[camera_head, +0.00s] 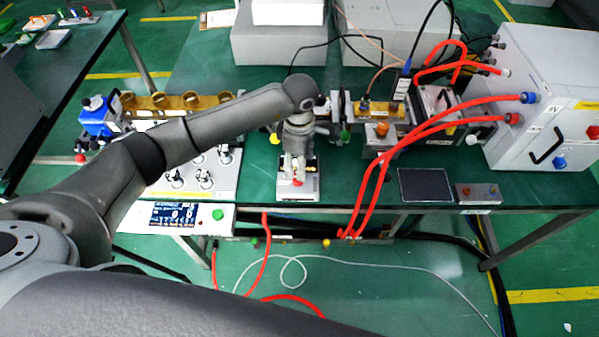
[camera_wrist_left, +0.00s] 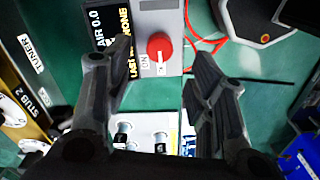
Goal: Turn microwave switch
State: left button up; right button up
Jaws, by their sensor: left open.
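A red round switch knob (camera_wrist_left: 159,45) with a white pointer mark sits on a light grey panel (camera_wrist_left: 163,14) in the left wrist view. An "ON" label and a dark display (camera_wrist_left: 110,28) are beside it. My left gripper (camera_wrist_left: 157,66) is open and empty, its fingers on either side of the knob in the picture. Contact cannot be told. In the head view my left gripper (camera_head: 296,166) points down over a small light box (camera_head: 308,190) at the table's front edge. A red knob (camera_head: 297,183) shows there, and the gripper hides part of the box. My right gripper is not in view.
A panel with metal fittings (camera_head: 203,179) and a display box with a green button (camera_head: 217,213) are left of the gripper. Red hoses (camera_head: 440,117) run to a large grey cabinet (camera_head: 540,95) on the right. A dark flat plate (camera_head: 425,185) lies nearer.

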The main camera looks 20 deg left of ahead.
pick_arm(q)
notch_tip(320, 180, down, 7)
jog(key=shift+r+p, duration=0.2)
jog(key=shift+p, duration=0.4)
jog(key=c, duration=1)
jog(key=shift+f+m+b, duration=0.15)
jog(key=shift+m+b, duration=0.25)
jog(key=shift+b, duration=0.3)
jog(key=m+b, duration=0.9)
jog(key=b, duration=0.4)
jog(key=shift+s+f+b, duration=0.1)
jog(key=shift+b, duration=0.3)
jog(key=shift+r+m+b, duration=0.2)
jog(key=shift+m+b, duration=0.7)
jog(key=shift+m, duration=0.1)
jog(key=shift+r, duration=0.1)
